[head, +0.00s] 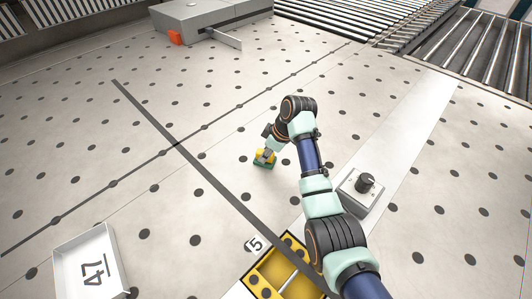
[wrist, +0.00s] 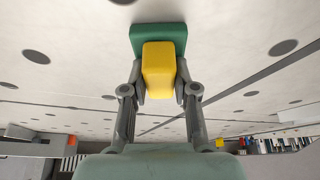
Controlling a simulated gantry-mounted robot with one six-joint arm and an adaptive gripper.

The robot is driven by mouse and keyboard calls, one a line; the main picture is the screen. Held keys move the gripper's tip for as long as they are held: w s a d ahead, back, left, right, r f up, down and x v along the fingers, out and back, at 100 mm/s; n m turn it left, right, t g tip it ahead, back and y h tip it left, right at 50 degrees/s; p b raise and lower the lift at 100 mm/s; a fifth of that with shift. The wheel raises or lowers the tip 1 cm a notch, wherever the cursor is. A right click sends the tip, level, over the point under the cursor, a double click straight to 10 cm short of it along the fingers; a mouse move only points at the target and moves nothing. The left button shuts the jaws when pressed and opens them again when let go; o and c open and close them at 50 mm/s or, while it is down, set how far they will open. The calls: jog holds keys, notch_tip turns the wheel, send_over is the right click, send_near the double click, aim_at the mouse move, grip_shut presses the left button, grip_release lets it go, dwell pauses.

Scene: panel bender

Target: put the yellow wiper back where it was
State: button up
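The yellow wiper (head: 264,159) has a yellow block handle and a green base, and shows near the middle of the head view, at the end of my arm. In the wrist view the yellow handle (wrist: 159,68) stands between my two fingers, with the green base (wrist: 158,32) beyond it. My gripper (wrist: 160,88) is shut on the yellow handle, one finger against each side. The green base is at or very close to the dotted table surface; I cannot tell whether it touches.
A white "47" tray (head: 70,253) is at front left. A grey knob box (head: 353,199) stands right of my arm. The dotted table (head: 100,160) is largely clear.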

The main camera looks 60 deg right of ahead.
jog(key=o, duration=0.4)
jog(key=p+v, duration=0.2)
jog(key=v, duration=1)
jog(key=shift+r+p, duration=0.2)
jog(key=shift+p, duration=0.1)
